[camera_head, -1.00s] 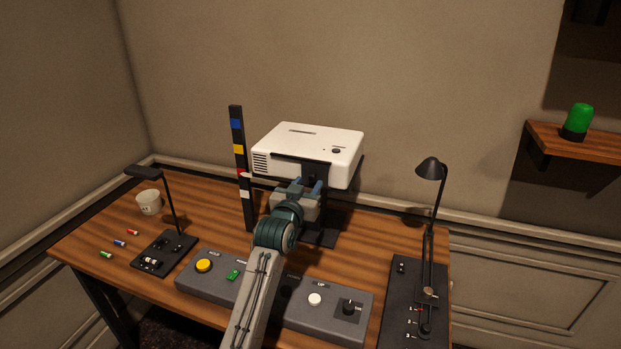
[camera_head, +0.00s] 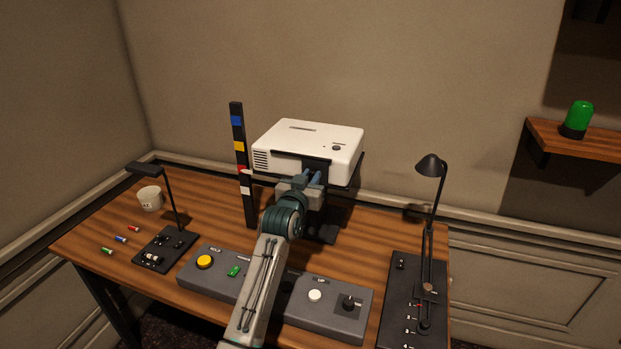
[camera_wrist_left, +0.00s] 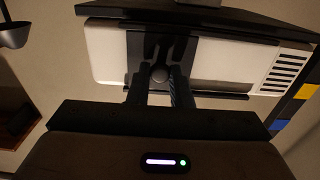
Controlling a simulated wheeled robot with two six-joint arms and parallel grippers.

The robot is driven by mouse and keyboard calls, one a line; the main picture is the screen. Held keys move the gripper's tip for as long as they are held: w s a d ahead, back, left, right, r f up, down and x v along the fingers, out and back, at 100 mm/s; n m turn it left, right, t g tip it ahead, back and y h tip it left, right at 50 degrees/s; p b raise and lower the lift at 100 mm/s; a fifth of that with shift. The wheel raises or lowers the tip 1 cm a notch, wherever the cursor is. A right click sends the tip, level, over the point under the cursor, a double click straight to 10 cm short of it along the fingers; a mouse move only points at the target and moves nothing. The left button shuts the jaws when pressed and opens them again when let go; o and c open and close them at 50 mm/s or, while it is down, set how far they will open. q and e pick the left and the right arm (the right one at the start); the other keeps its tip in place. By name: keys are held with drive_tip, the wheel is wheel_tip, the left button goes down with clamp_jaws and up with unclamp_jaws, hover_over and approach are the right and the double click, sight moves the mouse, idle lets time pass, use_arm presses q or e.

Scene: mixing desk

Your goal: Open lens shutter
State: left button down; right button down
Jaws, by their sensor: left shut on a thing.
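A white projector (camera_head: 300,142) sits on a black stand above the back of the desk. It also shows in the left wrist view (camera_wrist_left: 215,62), turned over. A black lens shutter plate (camera_head: 316,162) covers part of its front. In the left wrist view, the plate (camera_wrist_left: 150,45) carries a small round dark knob (camera_wrist_left: 159,74). My left gripper (camera_head: 313,179) reaches up to the plate. In the left wrist view, its fingers (camera_wrist_left: 160,84) are on either side of the knob, shut on it. The lens itself is not visible. My right gripper is not in view.
A dark post with coloured blocks (camera_head: 239,165) stands left of the projector. Grey control boxes (camera_head: 325,305) lie below my left arm.

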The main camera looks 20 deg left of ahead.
sight(291, 165)
use_arm(q)
drive_tip(key=a, duration=0.6)
drive_tip(key=shift+w+a, duration=0.15)
drive_tip(key=shift+a, duration=0.55)
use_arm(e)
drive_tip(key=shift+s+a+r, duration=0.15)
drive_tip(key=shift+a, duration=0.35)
use_arm(q)
drive_tip(key=c, duration=1.4)
unclamp_jaws()
drive_tip(key=shift+o, duration=0.5)
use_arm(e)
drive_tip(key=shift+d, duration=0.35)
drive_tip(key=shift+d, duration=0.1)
